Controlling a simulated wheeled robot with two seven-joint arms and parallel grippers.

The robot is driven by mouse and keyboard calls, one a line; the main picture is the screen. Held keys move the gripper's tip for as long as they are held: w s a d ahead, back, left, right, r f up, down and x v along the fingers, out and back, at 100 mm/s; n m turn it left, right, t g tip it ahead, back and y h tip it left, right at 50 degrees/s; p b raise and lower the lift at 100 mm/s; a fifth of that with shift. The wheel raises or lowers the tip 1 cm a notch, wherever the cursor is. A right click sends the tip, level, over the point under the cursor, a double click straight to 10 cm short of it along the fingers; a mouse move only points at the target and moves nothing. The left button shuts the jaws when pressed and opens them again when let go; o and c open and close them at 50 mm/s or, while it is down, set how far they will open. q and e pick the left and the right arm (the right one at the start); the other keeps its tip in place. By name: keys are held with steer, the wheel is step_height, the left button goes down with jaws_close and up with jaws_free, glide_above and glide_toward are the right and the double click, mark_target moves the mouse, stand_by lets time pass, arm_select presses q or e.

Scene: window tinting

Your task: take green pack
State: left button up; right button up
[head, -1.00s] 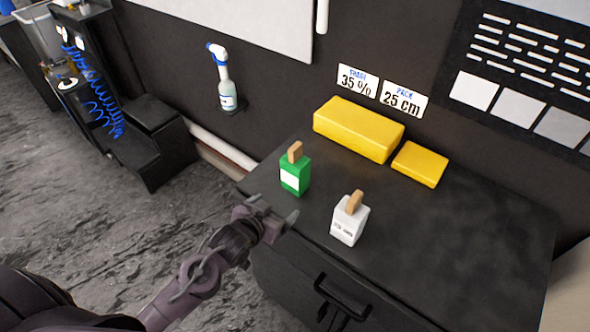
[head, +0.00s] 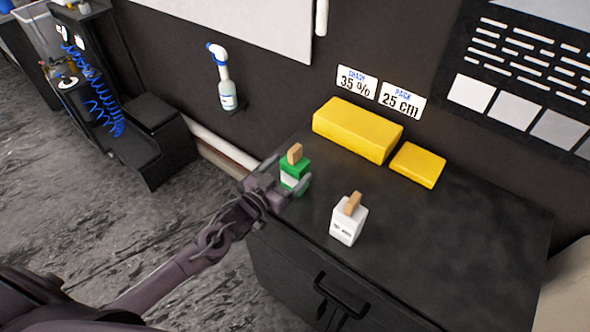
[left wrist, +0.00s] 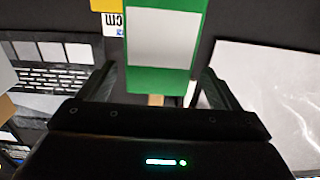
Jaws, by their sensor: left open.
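The green pack (head: 296,170) with a white label and a tan top piece stands upright on the black cabinet (head: 440,250), near its left edge. My left gripper (head: 287,178) is open, with its fingers at either side of the pack. In the left wrist view the green pack (left wrist: 158,82) lies between the two dark fingers of the left gripper (left wrist: 165,90), with a gap visible on each side. The gripper hides part of the pack's lower front in the head view. My right gripper is not in view.
A white pack (head: 348,220) with a tan top stands to the right of the green one. A large yellow block (head: 357,130) and a smaller yellow block (head: 417,165) lie behind. A spray bottle (head: 225,85) is at the wall. The cabinet's right side is clear.

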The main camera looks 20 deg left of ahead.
mark_target(289, 171)
arm_select(q)
steer(key=shift+x, duration=1.55)
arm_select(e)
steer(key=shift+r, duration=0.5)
arm_select(q)
steer(key=shift+s, duration=0.1)
steer(key=shift+c, duration=0.4)
steer(key=c, duration=1.1)
steer(key=shift+r, duration=0.1)
